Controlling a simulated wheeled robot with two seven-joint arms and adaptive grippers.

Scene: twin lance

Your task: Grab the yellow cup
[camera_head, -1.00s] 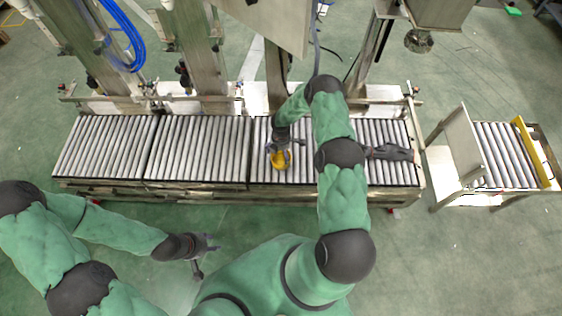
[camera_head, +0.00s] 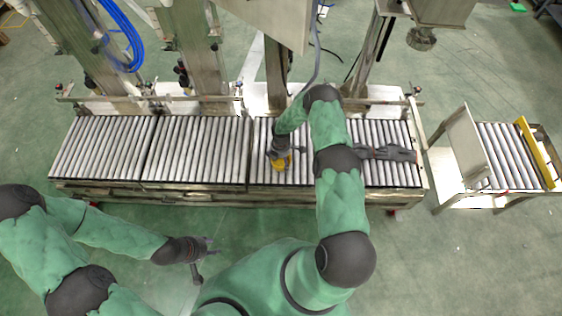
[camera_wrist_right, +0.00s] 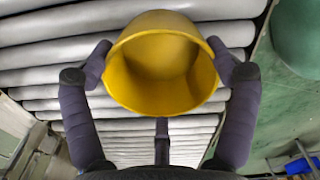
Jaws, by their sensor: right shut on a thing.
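The yellow cup (camera_head: 280,163) is on the roller conveyor, under my right gripper (camera_head: 284,152). In the right wrist view the yellow cup (camera_wrist_right: 160,65) faces the camera with its open mouth, and it looks empty. The fingers of my right gripper (camera_wrist_right: 162,70) press on its left and right sides, so the gripper is shut on it. Whether the cup still touches the rollers I cannot tell. My left gripper (camera_head: 205,258) hangs in front of the conveyor, away from the cup, with its fingers spread and nothing between them.
The roller conveyor (camera_head: 105,150) runs across the view, clear on its left sections. A dark grey object (camera_head: 388,152) lies on the rollers right of my right arm. Metal posts (camera_head: 200,70) stand behind. A separate short conveyor (camera_head: 505,150) stands at the right.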

